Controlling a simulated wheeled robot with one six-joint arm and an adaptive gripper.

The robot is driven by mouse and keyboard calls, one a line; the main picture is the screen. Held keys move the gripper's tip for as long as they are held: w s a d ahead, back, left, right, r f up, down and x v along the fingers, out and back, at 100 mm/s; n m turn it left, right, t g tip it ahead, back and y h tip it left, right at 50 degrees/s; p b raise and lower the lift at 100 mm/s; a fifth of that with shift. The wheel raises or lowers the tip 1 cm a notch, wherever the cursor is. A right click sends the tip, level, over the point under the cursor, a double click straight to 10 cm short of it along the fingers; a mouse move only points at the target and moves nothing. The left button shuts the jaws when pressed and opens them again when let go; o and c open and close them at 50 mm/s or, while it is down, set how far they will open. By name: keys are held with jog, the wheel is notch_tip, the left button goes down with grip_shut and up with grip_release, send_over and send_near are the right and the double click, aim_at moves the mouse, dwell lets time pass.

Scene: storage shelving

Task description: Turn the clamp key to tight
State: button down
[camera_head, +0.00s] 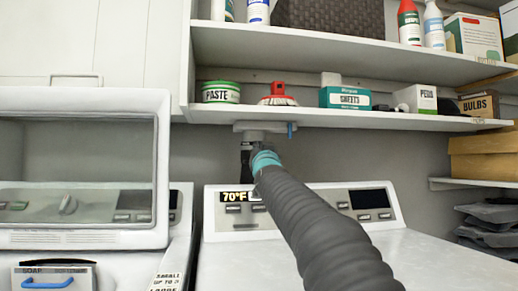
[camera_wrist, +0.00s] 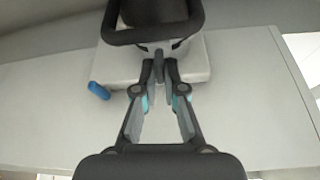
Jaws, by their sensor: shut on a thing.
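A pale clamp plate (camera_head: 262,127) is fixed under the lower shelf; in the wrist view it is a light block (camera_wrist: 202,62) seen from below. A blue peg (camera_head: 290,130) sticks down at its side and also shows at the left in the wrist view (camera_wrist: 99,91). My gripper (camera_wrist: 160,85) is beneath the plate, its fingers closed on a small dark upright piece, which I take for the clamp key (camera_wrist: 158,62). The fingertips partly hide it, and its turn angle is hard to tell. A black looped frame (camera_wrist: 150,37) is just beyond it.
The lower shelf (camera_head: 400,122) holds a paste tin (camera_head: 221,92), a red-topped brush (camera_head: 278,95) and several boxes. Below stand white machines, one with a control panel (camera_head: 368,199). Wooden boxes (camera_head: 485,155) are at right. Space beside the clamp is open.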

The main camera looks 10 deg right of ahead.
jog(key=shift+r+m, duration=0.1)
jog(key=shift+m, duration=0.4)
jog(key=shift+a+m+g+h+p, duration=0.15)
jog(key=shift+m+g+h, duration=0.65)
jog(key=shift+m, duration=1.55)
jog(key=shift+d+m+g+h+p, duration=0.15)
jog(key=shift+m+g+h, duration=0.25)
jog(key=shift+m+h, duration=1.3)
jog(key=shift+a+m+g+h+p, duration=0.25)
jog(key=shift+m+g, duration=0.35)
jog(key=shift+m, duration=2.35)
jog(key=shift+d, duration=0.1)
jog(key=c, duration=1.3)
grip_release()
jog(key=shift+o, duration=0.2)
jog(key=v, duration=1.2)
